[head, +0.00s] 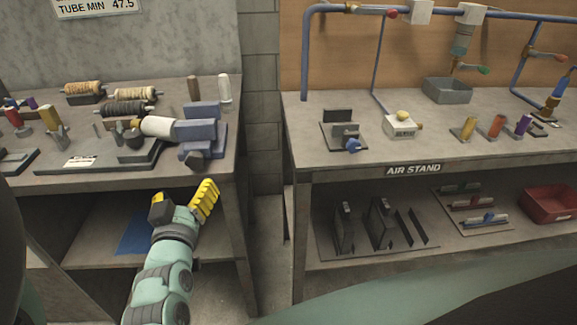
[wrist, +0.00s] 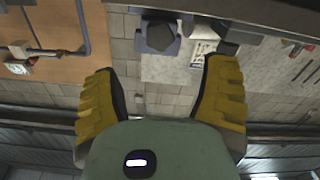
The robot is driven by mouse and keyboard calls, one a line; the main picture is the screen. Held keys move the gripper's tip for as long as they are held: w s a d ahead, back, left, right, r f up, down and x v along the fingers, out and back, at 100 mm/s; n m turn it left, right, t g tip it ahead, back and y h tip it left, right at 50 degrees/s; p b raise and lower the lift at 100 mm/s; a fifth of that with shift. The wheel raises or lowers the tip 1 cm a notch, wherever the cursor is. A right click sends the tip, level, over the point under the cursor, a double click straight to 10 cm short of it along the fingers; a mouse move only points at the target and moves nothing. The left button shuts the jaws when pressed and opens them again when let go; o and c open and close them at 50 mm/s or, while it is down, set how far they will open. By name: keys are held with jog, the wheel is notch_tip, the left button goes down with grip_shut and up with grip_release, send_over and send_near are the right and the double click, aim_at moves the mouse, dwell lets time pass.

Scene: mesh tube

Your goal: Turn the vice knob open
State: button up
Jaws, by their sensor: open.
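A blue-grey vice-like block (head: 198,128) stands at the right end of the left bench. A dark faceted knob (head: 196,158) sticks out of its front side. In the wrist view this knob (wrist: 160,37) shows ahead, roughly centred between my fingers, on its blue-grey mount. A second, small grey vice (head: 343,130) with a bright blue knob (head: 352,146) sits on the right bench. My gripper (head: 185,193) is open and empty, with yellow ribbed fingers. It is in front of and below the left bench's front edge, apart from the dark knob.
Rollers (head: 125,109) and a white cylinder stand on the left bench (head: 60,183). A gap separates it from the AIR STAND bench (head: 300,150). Shelves with parts lie below. A white box with a yellow button (head: 401,125) stands beside the small vice.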

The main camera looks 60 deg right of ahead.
jog(key=shift+v, duration=0.8)
